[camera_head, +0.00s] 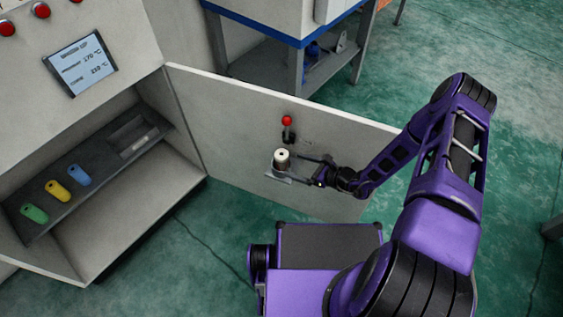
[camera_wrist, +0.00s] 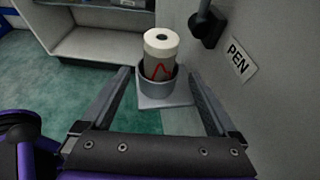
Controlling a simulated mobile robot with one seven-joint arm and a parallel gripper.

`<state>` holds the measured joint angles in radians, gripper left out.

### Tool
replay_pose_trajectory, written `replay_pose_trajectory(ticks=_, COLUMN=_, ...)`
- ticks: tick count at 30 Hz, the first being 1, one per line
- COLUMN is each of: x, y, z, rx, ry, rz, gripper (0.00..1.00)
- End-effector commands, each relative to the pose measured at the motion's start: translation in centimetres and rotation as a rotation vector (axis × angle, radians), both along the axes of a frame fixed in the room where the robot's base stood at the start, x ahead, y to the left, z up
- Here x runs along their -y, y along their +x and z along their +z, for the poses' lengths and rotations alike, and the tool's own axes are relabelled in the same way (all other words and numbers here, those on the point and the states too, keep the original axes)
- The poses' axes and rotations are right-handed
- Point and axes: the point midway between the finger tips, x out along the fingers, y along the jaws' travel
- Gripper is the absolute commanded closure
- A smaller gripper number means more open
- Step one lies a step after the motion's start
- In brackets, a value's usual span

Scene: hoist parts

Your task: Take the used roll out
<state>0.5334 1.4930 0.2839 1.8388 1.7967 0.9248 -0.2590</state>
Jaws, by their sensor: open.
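The used roll (camera_head: 282,158) is a small white cylinder with a dark core hole. It stands upright in a grey round holder on the inner face of the open cabinet door. In the wrist view the roll (camera_wrist: 161,50) shows a red mark low on its side, and its lower end is hidden inside the holder cup (camera_wrist: 158,91). My gripper (camera_head: 304,169) is open at the holder. In the wrist view its two fingers (camera_wrist: 161,84) reach forward on the left and right of the holder, with nothing between them clearly gripped.
A red-knobbed lever (camera_head: 287,121) is on the door (camera_head: 235,120) just above the roll; its dark mount (camera_wrist: 207,25) and a "PEN" label (camera_wrist: 240,60) are close on the right in the wrist view. The cabinet shelf (camera_head: 85,180) holds green, yellow and blue items.

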Motion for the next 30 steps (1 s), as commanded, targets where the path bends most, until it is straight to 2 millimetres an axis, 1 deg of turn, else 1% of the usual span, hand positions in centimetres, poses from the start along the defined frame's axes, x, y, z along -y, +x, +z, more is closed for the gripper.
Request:
replay_pose_trajectory(ticks=4, x=-1.3, y=0.6, z=-0.3, rx=0.0, ry=0.001, rz=0.003, gripper=0.06)
replay_pose_trajectory(ticks=7, x=-2.6, y=1.4, z=-0.6, rx=0.0, ry=0.001, rz=0.003, gripper=0.06)
replay_pose_trajectory(ticks=10, x=-3.7, y=2.2, z=-1.2, rx=0.001, ry=0.0, rz=0.004, gripper=0.06)
replay_pose_trajectory(ticks=13, x=-4.2, y=2.6, z=-1.4, rx=0.0, ry=0.0, rz=0.001, gripper=0.06)
replay_pose_trajectory(ticks=18, x=-4.1, y=2.6, z=-1.4, rx=0.0, ry=0.0, rz=0.0, gripper=0.06)
replay_pose_trajectory(ticks=20, x=-4.1, y=2.6, z=-1.4, rx=0.0, ry=0.0, rz=0.0, gripper=0.15)
replay_pose_trajectory(ticks=21, x=-4.1, y=2.6, z=-1.4, rx=0.0, ry=0.0, rz=0.0, gripper=0.22)
replay_pose_trajectory(ticks=26, x=-4.1, y=2.6, z=-1.4, rx=0.0, ry=0.0, rz=0.0, gripper=0.51)
replay_pose_trajectory(ticks=30, x=-4.1, y=2.6, z=-1.4, rx=0.001, ry=-0.001, rz=0.0, gripper=0.76)
